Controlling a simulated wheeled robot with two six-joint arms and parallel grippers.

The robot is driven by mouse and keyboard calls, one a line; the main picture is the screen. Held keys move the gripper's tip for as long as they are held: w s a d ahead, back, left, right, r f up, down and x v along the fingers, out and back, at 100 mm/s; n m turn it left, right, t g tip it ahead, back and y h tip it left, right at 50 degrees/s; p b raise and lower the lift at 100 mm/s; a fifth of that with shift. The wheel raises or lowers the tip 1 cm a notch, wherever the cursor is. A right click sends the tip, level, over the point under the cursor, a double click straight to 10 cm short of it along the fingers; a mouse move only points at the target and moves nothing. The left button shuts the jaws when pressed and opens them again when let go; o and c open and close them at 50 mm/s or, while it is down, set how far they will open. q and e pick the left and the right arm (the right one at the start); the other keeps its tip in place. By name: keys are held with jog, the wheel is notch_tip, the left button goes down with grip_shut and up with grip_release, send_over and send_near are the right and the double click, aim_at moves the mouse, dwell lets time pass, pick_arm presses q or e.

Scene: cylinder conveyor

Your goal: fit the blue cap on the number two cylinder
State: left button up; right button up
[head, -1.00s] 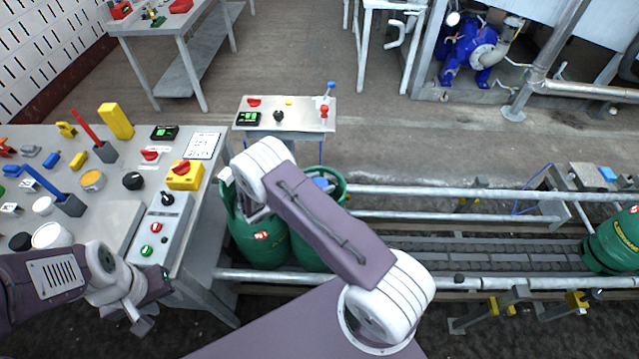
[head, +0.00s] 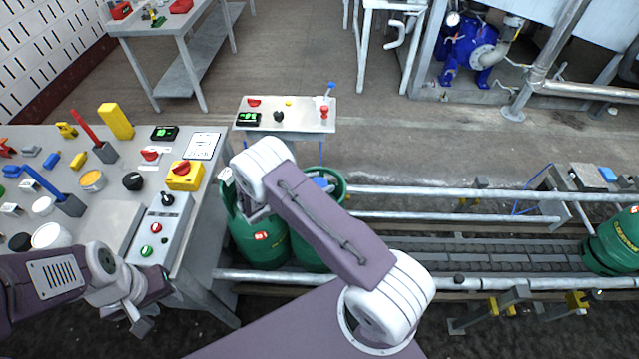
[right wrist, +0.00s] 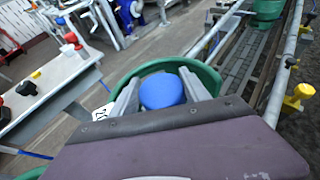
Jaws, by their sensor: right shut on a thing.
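The blue cap (right wrist: 161,91) sits between the two grey fingers of my right gripper (right wrist: 160,93), which is shut on it. It is inside the collar of a green cylinder (right wrist: 207,75); whether it is seated on the valve is hidden. A white label (right wrist: 103,112), partly cut off, seems to carry a 2. In the head view, a bit of blue (head: 320,182) shows at the top of the right one of two near green cylinders (head: 309,252); my right arm hides most of it. My left gripper (head: 150,308) hangs empty by the workbench; its finger gap is unclear.
Another green cylinder (head: 262,245) stands close on the left, and one more (head: 612,243) is far right on the conveyor. Metal rails (head: 450,193) run along both conveyor sides. A cluttered workbench (head: 115,215) is at left, a small table (head: 303,121) behind.

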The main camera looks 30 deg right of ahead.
jog(key=shift+f, duration=0.25)
dwell(0.7)
jog(key=shift+r, duration=0.25)
jog(key=shift+f+b, duration=0.25)
jog(key=shift+b, duration=0.2)
dwell(1.3)
jog(key=shift+r, duration=0.25)
jog(key=shift+f, duration=0.2)
dwell(1.5)
jog(key=shift+r, duration=0.2)
dwell(0.3)
